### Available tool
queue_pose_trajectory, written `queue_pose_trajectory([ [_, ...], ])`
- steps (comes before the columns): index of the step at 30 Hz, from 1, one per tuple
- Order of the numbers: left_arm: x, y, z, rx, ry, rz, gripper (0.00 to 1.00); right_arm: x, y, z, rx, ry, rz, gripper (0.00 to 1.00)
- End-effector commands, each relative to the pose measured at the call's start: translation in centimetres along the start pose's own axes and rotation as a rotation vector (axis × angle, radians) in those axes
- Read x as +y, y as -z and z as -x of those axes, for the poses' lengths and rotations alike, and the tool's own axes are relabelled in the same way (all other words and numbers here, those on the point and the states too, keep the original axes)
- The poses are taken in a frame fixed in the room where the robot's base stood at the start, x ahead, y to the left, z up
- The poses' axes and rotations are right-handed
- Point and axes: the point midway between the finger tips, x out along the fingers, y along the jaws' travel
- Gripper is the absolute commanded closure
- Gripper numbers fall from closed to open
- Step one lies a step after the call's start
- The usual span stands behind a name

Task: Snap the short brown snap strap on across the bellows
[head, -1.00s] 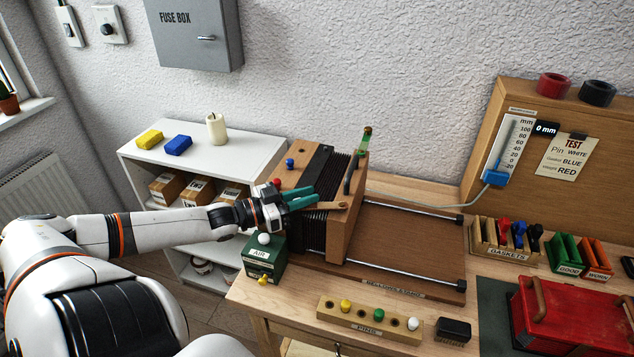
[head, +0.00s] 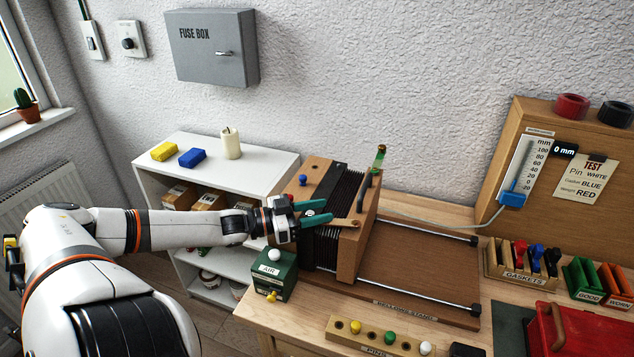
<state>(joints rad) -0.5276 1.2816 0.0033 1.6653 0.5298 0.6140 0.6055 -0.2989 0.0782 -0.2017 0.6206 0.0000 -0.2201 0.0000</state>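The bellows (head: 345,189) is black and pleated. It stands nearly closed between two wooden end boards on the bellows stand (head: 415,262). The short brown snap strap (head: 346,223) sits at the right end board (head: 350,258), with a round stud near its right end and its left end toward the pleats. My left gripper (head: 322,211) has green fingers spread apart over the top of the bellows. Its lower fingertip is close to the strap's left end; I cannot tell whether they touch. Nothing clearly shows between the fingers. My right gripper is not in view.
A pins block (head: 365,340) is at the front edge, and a gasket rack (head: 505,270) stands right. The stand's rails (head: 425,290) are clear on the right.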

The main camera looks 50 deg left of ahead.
Motion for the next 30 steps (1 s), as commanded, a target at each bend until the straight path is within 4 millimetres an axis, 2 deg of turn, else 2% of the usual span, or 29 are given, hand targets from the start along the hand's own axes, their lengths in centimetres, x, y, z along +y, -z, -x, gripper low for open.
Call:
queue_pose_trajectory([
  [6, 0.0, -0.1, 0.1, 0.0, -0.001, 0.0, 0.61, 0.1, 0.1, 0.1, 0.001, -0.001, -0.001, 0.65],
  [11, 0.0, -0.1, 1.3, 0.002, -0.001, 0.002, 0.61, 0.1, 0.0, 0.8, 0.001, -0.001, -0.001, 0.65],
  [14, 0.0, -0.2, 2.7, 0.004, -0.002, 0.002, 0.61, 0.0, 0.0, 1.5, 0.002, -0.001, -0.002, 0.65],
  [24, 0.0, -0.1, 9.4, 0.003, -0.004, 0.002, 0.61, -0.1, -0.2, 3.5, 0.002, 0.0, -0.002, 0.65],
  [30, 0.1, 0.0, 11.6, 0.0, -0.002, 0.0, 0.61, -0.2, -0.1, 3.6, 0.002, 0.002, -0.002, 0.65],
])
